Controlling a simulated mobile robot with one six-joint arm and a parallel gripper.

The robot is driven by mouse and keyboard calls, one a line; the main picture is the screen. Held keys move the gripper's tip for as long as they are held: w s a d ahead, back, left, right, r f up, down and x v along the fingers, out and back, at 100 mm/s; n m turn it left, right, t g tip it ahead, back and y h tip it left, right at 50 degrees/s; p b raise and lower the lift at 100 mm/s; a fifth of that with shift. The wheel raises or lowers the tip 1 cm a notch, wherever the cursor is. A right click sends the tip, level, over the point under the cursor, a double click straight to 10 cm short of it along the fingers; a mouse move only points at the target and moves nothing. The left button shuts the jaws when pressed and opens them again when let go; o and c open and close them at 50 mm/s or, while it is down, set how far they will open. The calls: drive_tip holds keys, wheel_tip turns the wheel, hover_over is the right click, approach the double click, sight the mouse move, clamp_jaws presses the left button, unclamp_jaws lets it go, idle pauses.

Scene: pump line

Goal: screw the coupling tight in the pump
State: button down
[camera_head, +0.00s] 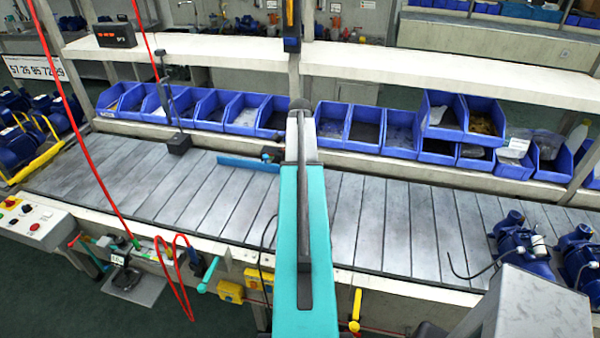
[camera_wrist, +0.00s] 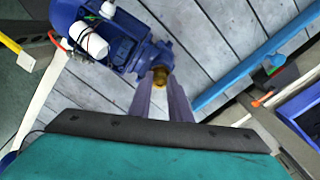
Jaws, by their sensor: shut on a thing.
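In the wrist view a blue pump (camera_wrist: 118,38) with a white cylinder on it stands on the grey slatted line. A small brass coupling (camera_wrist: 160,76) sits at the pump's near end, between the tips of my gripper (camera_wrist: 161,86). The two grey fingers are closed on the coupling from both sides. The coupling appears to be at the pump's port, but I cannot tell how deep it sits. In the head view my teal arm hides my gripper, the coupling and this pump.
Blue bins (camera_head: 365,130) line the back under a white shelf (camera_head: 440,75). More pumps (camera_head: 520,245) stand at the right. A red hose hangs at the left.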

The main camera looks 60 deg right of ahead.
drive_tip(key=shift+m, duration=0.7)
drive_tip(key=shift+m, duration=1.7)
drive_tip(key=shift+m, duration=0.3)
drive_tip(key=shift+m, duration=1.5)
drive_tip(key=shift+m, duration=1.7)
